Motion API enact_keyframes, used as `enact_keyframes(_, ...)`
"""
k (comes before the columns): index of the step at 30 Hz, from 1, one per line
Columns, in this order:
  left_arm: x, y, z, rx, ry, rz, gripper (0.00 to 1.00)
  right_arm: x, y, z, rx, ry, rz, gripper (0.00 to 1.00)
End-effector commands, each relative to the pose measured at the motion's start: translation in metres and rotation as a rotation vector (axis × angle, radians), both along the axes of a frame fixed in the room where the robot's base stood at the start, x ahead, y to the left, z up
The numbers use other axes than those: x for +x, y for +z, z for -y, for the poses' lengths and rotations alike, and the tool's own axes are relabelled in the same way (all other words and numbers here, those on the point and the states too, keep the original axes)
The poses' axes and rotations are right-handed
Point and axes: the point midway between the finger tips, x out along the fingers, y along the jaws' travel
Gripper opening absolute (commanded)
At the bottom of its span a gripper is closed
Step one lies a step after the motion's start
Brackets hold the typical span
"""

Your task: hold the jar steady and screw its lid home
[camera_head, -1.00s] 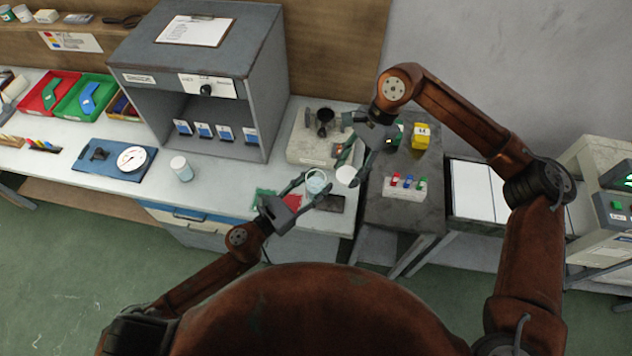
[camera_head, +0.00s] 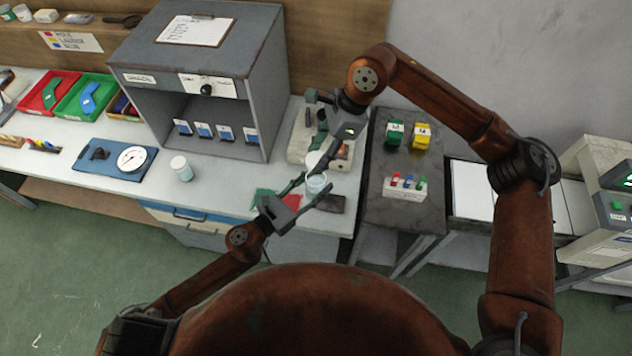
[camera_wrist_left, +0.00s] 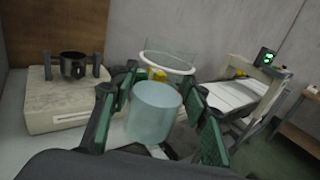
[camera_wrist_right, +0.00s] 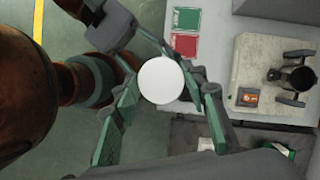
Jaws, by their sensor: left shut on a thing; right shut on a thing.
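The jar (camera_head: 316,184) is pale blue and translucent. My left gripper (camera_head: 304,190) is shut around it at the bench's front; the left wrist view shows the jar (camera_wrist_left: 155,112) upright between the fingers. The round white lid (camera_head: 314,160) is in my right gripper (camera_head: 326,160), close to the jar's mouth and just behind it in the picture. In the right wrist view the lid (camera_wrist_right: 160,80) sits flat between the fingers and hides what is beneath. A pale ring (camera_wrist_left: 168,62) shows above the jar in the left wrist view. I cannot tell whether lid and jar touch.
A beige device (camera_wrist_left: 70,105) with a dark cup stands behind. Green and red pads (camera_wrist_right: 186,46) lie near the jar. A grey cabinet (camera_head: 262,110) and another white-lidded jar (camera_head: 181,168) are to the left. A dark side table (camera_head: 410,215) holding small blocks is to the right.

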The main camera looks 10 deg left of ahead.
Motion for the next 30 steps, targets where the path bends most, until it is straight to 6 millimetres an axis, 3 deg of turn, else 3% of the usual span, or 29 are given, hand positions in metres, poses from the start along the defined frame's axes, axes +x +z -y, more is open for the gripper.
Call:
enact_keyframes(12, 0.0, 0.001, 0.0, -0.001, 0.0, 0.001, 0.0, 0.0, -0.033, 0.0, 0.0, 0.001, -0.001, 0.31)
enact_keyframes(30, 0.0, 0.001, 0.0, -0.001, 0.0, 0.001, 0.0, -0.001, -0.031, -0.003, 0.011, 0.001, -0.006, 0.31)
